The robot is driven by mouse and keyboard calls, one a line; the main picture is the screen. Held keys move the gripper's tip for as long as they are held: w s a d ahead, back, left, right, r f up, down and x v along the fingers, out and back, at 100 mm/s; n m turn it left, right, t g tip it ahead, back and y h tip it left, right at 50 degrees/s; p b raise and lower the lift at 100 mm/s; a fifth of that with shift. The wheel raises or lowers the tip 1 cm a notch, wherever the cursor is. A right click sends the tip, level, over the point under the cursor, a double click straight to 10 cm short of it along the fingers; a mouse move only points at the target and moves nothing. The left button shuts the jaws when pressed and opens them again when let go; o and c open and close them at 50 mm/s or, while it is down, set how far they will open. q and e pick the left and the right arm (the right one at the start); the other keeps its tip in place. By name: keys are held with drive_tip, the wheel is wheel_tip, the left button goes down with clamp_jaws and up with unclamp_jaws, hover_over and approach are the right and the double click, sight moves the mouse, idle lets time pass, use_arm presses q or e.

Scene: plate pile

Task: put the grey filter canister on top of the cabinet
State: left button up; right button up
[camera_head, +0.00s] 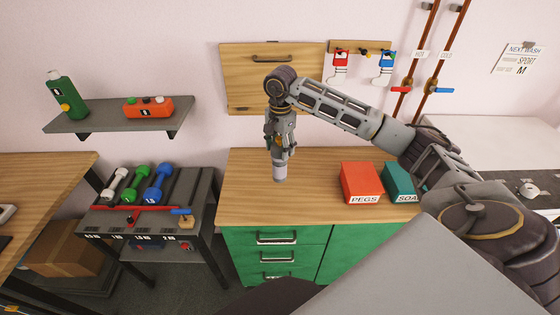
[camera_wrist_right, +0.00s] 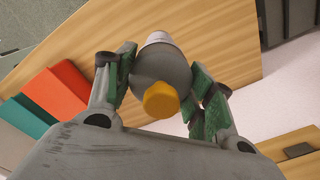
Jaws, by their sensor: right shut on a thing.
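The grey filter canister (camera_head: 280,173) hangs upright below my right gripper (camera_head: 281,149), over the wooden top of the green cabinet (camera_head: 241,188). Its lower end is at or just above that top; I cannot tell whether it touches. In the right wrist view the canister (camera_wrist_right: 160,72) has a yellow cap and a pale far end. The green-padded fingers of my right gripper (camera_wrist_right: 163,82) are shut on it from both sides. My left gripper is not in view.
A red PEGS box (camera_head: 361,183) and a teal SOAP box (camera_head: 398,181) stand to the right on the cabinet top. The wood left of the canister is clear. A dumbbell rack (camera_head: 150,218) stands left of the cabinet. A wooden wall panel (camera_head: 240,75) is behind.

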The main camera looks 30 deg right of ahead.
sight(280, 160)
wheel_tip(280, 160, down, 2)
drive_tip(key=shift+f, duration=0.3)
drive_tip(key=shift+f+p, duration=0.6)
drive_tip(key=shift+f, duration=1.3)
drive_tip(key=o, duration=1.6)
